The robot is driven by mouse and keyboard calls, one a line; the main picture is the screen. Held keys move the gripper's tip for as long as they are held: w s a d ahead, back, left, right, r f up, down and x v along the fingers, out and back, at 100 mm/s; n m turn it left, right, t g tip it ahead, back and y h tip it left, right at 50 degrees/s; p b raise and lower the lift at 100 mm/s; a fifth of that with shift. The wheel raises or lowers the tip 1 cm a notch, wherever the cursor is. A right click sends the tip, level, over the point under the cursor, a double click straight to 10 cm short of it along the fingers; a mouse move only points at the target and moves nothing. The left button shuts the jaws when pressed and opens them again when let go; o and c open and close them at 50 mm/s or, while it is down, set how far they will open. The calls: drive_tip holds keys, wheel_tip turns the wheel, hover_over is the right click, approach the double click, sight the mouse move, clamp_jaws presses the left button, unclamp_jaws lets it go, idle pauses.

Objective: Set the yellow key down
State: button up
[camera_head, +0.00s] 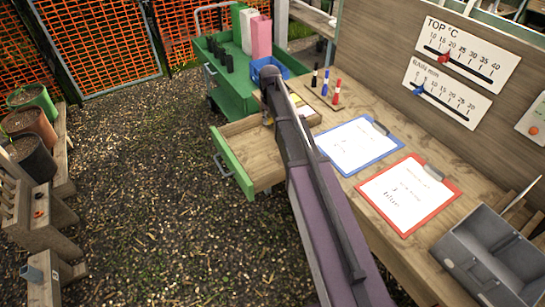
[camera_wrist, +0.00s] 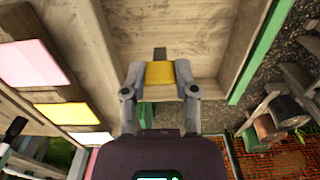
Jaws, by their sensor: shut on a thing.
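The yellow key (camera_wrist: 160,73) has a yellow head and a short dark shaft pointing away from my gripper. My gripper (camera_wrist: 159,76) is shut on the yellow head, one finger on each side. In the wrist view it is over the open wooden drawer (camera_wrist: 205,38); I cannot tell whether the key touches the drawer floor. In the head view the drawer (camera_head: 262,165) has a green front and a grey handle. There my arm hides most of the gripper, and only a small yellow patch shows at the drawer's back corner.
Pink (camera_wrist: 32,62) and yellow (camera_wrist: 62,113) cards lie left of the drawer. A blue clipboard (camera_head: 322,149), a red clipboard (camera_head: 361,187) and a grey bin (camera_head: 444,262) are on the bench. A green cart (camera_head: 237,98) stands behind. The drawer's visible floor looks bare.

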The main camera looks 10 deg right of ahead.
drive_tip(key=b, duration=0.4)
hover_over(271, 155)
drive_tip(key=shift+s+f, duration=0.1)
drive_tip(key=shift+f, duration=2.25)
drive_tip(key=shift+p, duration=0.3)
wheel_tip(271, 155, down, 6)
drive_tip(key=b, duration=0.6)
drive_tip(key=shift+f, duration=0.15)
drive_tip(key=shift+f+b, duration=0.1)
drive_tip(key=shift+b, duration=0.2)
drive_tip(key=shift+f+b, duration=1.75)
drive_tip(key=shift+f, duration=0.2)
drive_tip(key=o, duration=0.8)
drive_tip(key=shift+r, duration=0.1)
